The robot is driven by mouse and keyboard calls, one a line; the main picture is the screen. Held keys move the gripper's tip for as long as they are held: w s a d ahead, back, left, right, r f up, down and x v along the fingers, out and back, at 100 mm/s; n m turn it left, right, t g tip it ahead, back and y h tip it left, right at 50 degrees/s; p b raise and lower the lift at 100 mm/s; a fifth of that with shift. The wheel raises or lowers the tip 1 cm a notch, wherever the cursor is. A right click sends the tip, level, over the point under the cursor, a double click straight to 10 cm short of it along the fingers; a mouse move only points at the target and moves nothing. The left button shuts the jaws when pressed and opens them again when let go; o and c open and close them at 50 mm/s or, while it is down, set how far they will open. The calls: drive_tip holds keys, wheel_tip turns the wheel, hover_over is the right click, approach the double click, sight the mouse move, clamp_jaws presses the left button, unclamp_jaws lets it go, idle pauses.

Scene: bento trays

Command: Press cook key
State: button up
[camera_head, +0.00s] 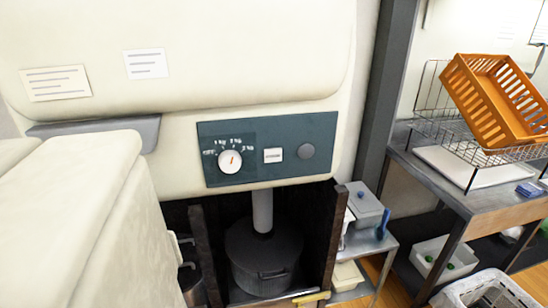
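A dark teal control panel (262,131) is set in the front of a large cream machine (190,60). On the panel, a round white dial (230,162) with a red mark has small numbers around it. To the right of the dial is a white square key (273,155) with a tiny label, too small to read; it appears to be the cook key. Further right is a plain round grey knob or button (306,151). Nothing covers or touches the key. My gripper is not in view.
A cream block (75,220) fills the lower left. Below the panel, a dark lidded pot (263,262) stands in an open bay under a grey pipe. At right are a metal side table (470,200), a wire rack and an orange basket (495,100). Space before the panel looks clear.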

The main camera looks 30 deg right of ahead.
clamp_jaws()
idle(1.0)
